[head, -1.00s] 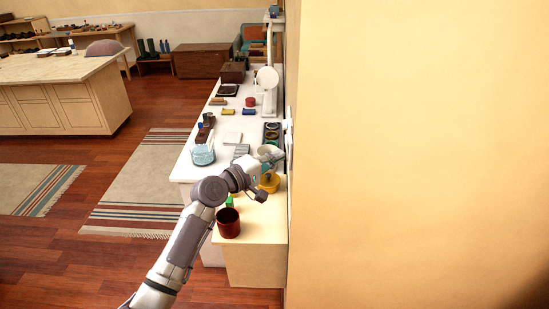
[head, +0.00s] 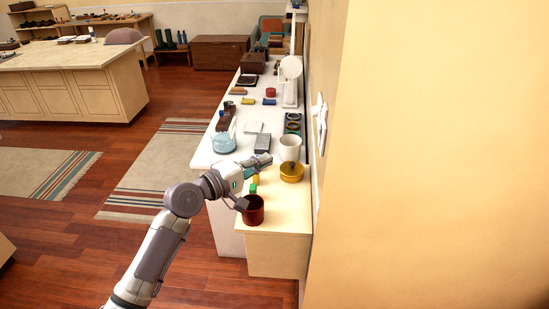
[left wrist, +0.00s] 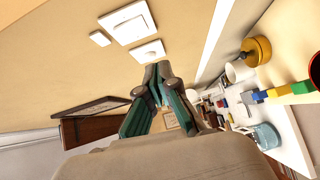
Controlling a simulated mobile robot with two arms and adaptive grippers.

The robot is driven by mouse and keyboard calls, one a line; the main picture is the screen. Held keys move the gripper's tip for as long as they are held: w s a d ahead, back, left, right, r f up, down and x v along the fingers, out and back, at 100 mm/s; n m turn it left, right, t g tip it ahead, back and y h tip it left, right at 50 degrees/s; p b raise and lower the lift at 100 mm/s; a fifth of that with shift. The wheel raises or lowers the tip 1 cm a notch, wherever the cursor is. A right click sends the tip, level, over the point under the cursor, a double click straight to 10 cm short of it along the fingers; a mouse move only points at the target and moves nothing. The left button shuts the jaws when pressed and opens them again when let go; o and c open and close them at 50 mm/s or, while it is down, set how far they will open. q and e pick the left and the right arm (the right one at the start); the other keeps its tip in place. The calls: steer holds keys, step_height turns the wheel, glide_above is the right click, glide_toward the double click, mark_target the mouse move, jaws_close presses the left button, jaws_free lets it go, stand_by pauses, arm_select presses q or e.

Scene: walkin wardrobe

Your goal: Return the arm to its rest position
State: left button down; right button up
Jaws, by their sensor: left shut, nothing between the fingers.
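My left arm reaches in from the lower left in the head view. Its gripper (head: 262,160) is shut and empty, above the white counter (head: 205,150) and left of the white mug (head: 290,147). In the left wrist view the two dark green fingers (left wrist: 158,80) are together with nothing between them. White switch plates (left wrist: 128,22) are on the wall ahead, apart from the fingers. A wall plate (head: 319,122) also shows in the head view. My right gripper is in neither view.
Close to the arm are a dark red cup (head: 253,210), a yellow lidded pot (head: 291,172), a glass bowl (head: 223,143) and small coloured blocks (head: 253,188). The wall (head: 430,160) bounds the right side. Open floor (head: 75,235) lies to the left.

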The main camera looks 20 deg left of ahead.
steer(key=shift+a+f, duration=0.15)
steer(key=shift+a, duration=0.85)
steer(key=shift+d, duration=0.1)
